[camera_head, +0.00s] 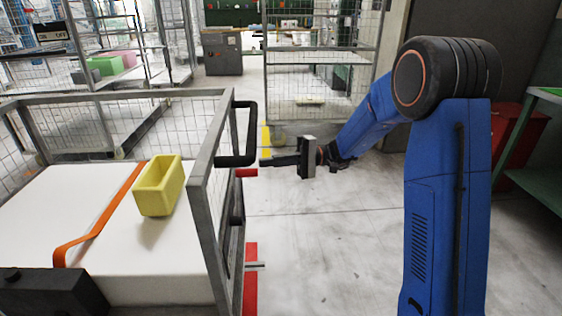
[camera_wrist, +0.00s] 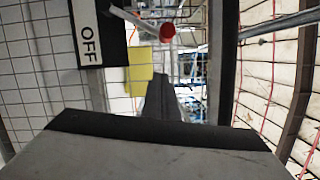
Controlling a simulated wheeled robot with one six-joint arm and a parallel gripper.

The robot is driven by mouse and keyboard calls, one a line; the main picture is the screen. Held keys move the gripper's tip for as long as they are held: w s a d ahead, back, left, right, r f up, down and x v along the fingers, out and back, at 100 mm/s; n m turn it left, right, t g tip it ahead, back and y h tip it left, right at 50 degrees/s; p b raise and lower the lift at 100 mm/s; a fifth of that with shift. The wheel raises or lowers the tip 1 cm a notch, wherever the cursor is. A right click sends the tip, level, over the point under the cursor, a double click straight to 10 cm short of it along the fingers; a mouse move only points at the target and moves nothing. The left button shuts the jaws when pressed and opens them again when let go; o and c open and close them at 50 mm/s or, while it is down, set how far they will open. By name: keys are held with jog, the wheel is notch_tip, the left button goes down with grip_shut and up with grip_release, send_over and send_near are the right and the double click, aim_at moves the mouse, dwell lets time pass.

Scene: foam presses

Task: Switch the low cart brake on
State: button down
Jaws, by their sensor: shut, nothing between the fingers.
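The cart (camera_head: 205,190) is a grey frame with mesh sides at the left of the head view. A red handle end (camera_head: 247,172) sticks out from its right side, just below a black bent handle (camera_head: 250,135). My gripper (camera_head: 264,162) is shut and empty, pointing left at the cart's side, close to the red end; contact cannot be told. In the wrist view a round red knob (camera_wrist: 167,32) lies beyond my dark fingers (camera_wrist: 160,82). A black-and-white plate reading OFF (camera_wrist: 90,38) is to its left. Whether the knob and the red end are one piece is unclear.
A white foam block (camera_head: 120,235) with an orange strap (camera_head: 95,227) and a yellow box (camera_head: 160,187) lies in the cart. A red strip (camera_head: 250,285) is low beside the cart. Mesh cages stand behind, a green table (camera_head: 540,180) at right. Floor right of the cart is clear.

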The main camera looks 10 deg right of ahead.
jog(key=s+a+r, duration=0.1)
jog(key=s+a, duration=0.2)
jog(key=s, duration=0.1)
jog(key=shift+s+a, duration=0.35)
dwell(0.3)
